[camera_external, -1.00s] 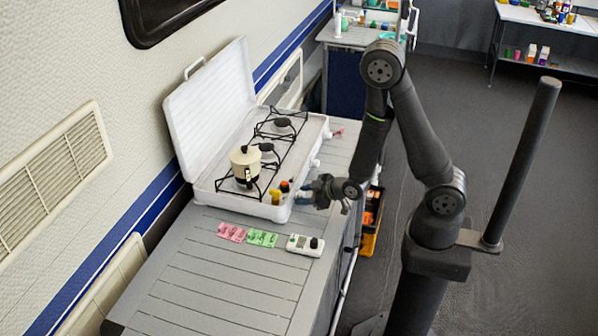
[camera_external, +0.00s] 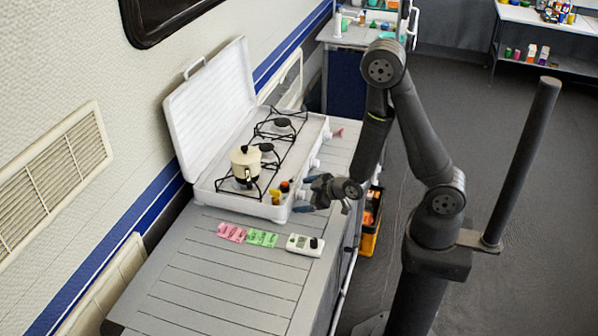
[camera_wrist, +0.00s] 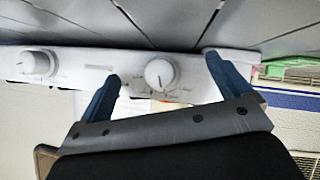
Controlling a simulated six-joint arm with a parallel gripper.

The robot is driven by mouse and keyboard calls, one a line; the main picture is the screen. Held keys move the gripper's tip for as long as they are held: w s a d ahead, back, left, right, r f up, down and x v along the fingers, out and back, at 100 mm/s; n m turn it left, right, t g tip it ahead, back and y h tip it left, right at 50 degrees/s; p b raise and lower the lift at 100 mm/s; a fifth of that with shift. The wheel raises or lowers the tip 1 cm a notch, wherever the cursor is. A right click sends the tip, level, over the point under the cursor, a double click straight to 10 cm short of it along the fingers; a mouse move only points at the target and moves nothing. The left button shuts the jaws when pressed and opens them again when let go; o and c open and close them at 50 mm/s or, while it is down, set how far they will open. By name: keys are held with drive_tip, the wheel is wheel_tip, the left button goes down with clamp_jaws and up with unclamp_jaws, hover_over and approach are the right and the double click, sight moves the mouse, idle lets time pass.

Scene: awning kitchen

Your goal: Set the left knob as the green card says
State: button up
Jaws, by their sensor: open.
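The white camp stove (camera_external: 240,206) stands open on the slatted counter. In the wrist view its front panel appears upside down, with the left knob (camera_wrist: 159,74), round and white, between my fingers. A second white knob (camera_wrist: 35,63) is farther left in that view. My gripper (camera_external: 308,195) is open at the stove's front near corner; in the wrist view its blue fingers (camera_wrist: 158,83) stand apart on either side of the left knob, with gaps. The knob's setting is too unclear to read. The green card (camera_external: 262,239) lies flat before the stove; its writing is too small to read.
A cream pot (camera_external: 243,163) stands on the near burner. Small bottles (camera_external: 284,187) sit by the stove's front edge. The near counter is clear.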

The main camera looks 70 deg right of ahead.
drive_tip(key=shift+s+a+r, duration=0.25)
drive_tip(key=shift+s+r, duration=0.75)
drive_tip(key=shift+r, duration=0.15)
drive_tip(key=shift+s+a+r, duration=0.2)
drive_tip(key=shift+s+r, duration=0.8)
drive_tip(key=shift+r, duration=0.15)
drive_tip(key=shift+d, duration=0.15)
